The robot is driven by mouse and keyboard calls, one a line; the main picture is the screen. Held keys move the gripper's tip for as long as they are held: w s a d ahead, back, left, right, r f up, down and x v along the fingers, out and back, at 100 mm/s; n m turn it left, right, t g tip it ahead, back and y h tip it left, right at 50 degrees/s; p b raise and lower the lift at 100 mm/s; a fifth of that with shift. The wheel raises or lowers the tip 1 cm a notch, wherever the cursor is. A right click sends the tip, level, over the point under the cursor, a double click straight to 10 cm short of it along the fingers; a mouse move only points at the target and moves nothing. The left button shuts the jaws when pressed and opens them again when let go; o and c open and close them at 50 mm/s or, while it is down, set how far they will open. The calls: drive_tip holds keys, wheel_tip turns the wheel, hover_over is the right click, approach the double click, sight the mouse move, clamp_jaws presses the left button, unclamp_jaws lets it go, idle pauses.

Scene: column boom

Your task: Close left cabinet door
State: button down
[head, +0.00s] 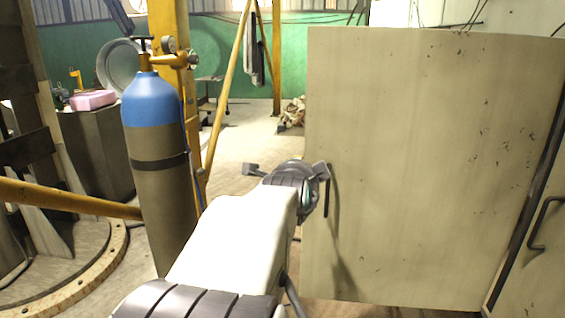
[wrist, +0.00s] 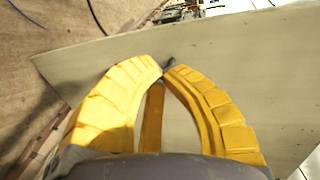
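The left cabinet door (head: 425,150) stands open as a large, scuffed beige panel on the right of the head view. Its dark upright handle (head: 326,198) is near the panel's left edge. The pale panel (wrist: 225,45) also fills much of the wrist view. My gripper (wrist: 165,69) has its yellow fingers drawn together at the tips, with a small dark piece at the tips. I cannot tell whether this is the handle or whether they touch it. In the head view my wrist hides the fingers, just left of the handle.
A blue-topped gas cylinder (head: 155,150) stands left of my arm, near a yellow post (head: 172,60). Another cabinet door with a dark handle (head: 542,222) is at the far right. Open floor (head: 240,135) lies beyond the cylinder, left of the door.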

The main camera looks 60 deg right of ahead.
drive_tip(key=r+p+x, duration=0.1)
drive_tip(key=p+x, duration=0.7)
drive_tip(key=x, duration=0.5)
drive_tip(key=shift+d, duration=0.4)
drive_tip(key=shift+w, duration=0.15)
drive_tip(key=shift+d, duration=0.15)
